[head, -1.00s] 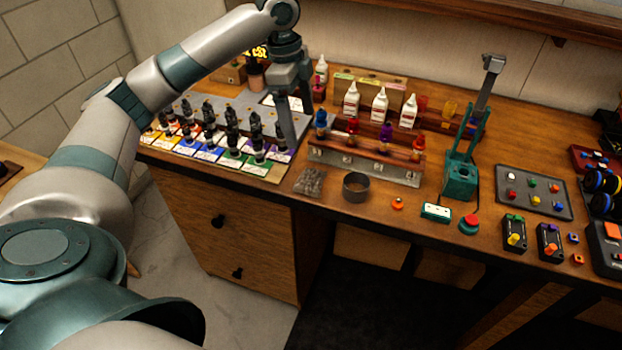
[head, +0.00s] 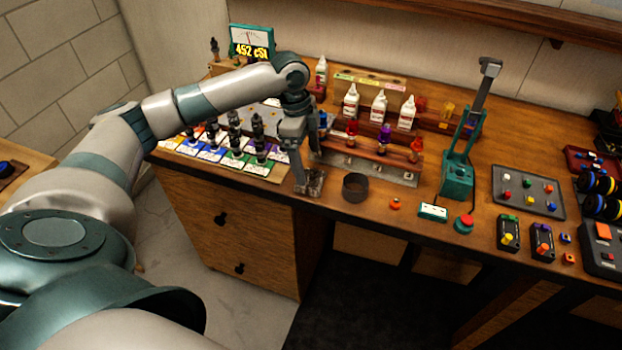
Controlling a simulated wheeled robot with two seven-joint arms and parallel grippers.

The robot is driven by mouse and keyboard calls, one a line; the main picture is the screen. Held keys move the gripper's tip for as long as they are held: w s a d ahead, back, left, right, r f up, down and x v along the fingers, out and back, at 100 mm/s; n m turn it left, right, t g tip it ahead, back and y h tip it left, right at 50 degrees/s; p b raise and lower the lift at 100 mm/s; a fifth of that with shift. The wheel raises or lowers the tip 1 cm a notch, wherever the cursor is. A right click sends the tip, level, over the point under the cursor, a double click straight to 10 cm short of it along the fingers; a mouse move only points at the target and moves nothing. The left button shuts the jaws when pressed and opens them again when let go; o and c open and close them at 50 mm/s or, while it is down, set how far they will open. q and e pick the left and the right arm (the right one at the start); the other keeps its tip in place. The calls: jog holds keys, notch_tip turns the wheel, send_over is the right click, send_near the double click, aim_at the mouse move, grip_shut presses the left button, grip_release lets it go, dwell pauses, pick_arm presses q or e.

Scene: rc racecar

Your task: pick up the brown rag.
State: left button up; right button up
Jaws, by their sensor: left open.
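The brown rag (head: 316,184) looks like a small, crumpled grey-brown patch. It lies flat near the table's front edge, left of a dark round cup. My left gripper (head: 304,183) points down, open, with its fingertips at the rag's left side. The gripper partly hides the rag, and I cannot tell whether the fingers touch it. My right gripper is out of view.
The dark round cup (head: 356,188) stands just right of the rag. A rack with colored bottles (head: 372,163) is behind it. Colored cards with dark upright pieces (head: 232,152) lie to the left. The floor in front is clear.

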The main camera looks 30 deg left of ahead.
aim_at(311, 177)
pick_arm(q)
jog(key=shift+s+d+f+p, duration=0.1)
jog(key=shift+d+f+p, duration=0.1)
jog(key=shift+f+p, duration=0.4)
jog(key=f, duration=0.1)
jog(key=f+p, duration=0.1)
jog(key=f, duration=0.1)
jog(key=shift+d, duration=0.25)
jog(key=shift+f+p, duration=0.3)
jog(key=shift+f, duration=0.15)
jog(key=c, duration=1.1)
